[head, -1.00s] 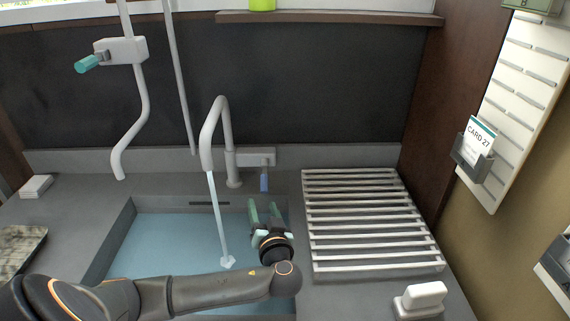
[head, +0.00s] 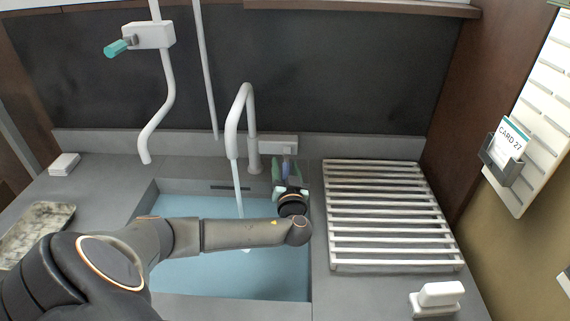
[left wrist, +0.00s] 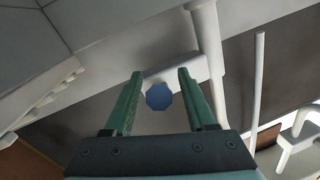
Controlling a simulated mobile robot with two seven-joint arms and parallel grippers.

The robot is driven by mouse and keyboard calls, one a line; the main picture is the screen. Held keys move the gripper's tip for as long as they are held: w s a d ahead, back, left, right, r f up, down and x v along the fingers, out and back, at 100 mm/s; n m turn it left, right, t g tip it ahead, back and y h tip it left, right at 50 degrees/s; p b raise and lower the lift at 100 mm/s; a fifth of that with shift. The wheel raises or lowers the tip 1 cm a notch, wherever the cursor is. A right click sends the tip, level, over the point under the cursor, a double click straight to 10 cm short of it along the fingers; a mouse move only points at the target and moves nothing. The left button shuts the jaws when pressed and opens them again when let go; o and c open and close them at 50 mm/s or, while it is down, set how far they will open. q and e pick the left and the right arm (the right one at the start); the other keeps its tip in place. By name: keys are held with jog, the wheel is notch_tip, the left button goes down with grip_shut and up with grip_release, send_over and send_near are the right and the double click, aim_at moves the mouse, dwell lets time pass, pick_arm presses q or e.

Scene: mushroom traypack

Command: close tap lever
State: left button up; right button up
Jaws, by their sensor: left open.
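The white tap (head: 251,125) stands behind the sink, with a pale water stream (head: 237,185) running from its spout. A white block (head: 278,144) sits beside the tap. The blue tap lever (left wrist: 158,97) shows end-on in the left wrist view, between the green fingers of my left gripper (left wrist: 158,75). The fingers are apart, with gaps on both sides of the lever. In the head view my left gripper (head: 285,161) is just below the white block and mostly covers the lever. My right gripper is not in view.
The sink basin (head: 170,283) lies under my left arm. A slatted white rack (head: 388,214) is to the right, with a white block-like item (head: 440,293) in front. A second pipe with a teal handle (head: 117,47) hangs at the left. A mottled tray (head: 35,232) lies far left.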

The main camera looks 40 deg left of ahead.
pick_arm(q)
jog(key=shift+w+a, duration=0.3)
jog(key=shift+a, duration=0.05)
grip_shut()
dwell(0.3)
dwell(1.0)
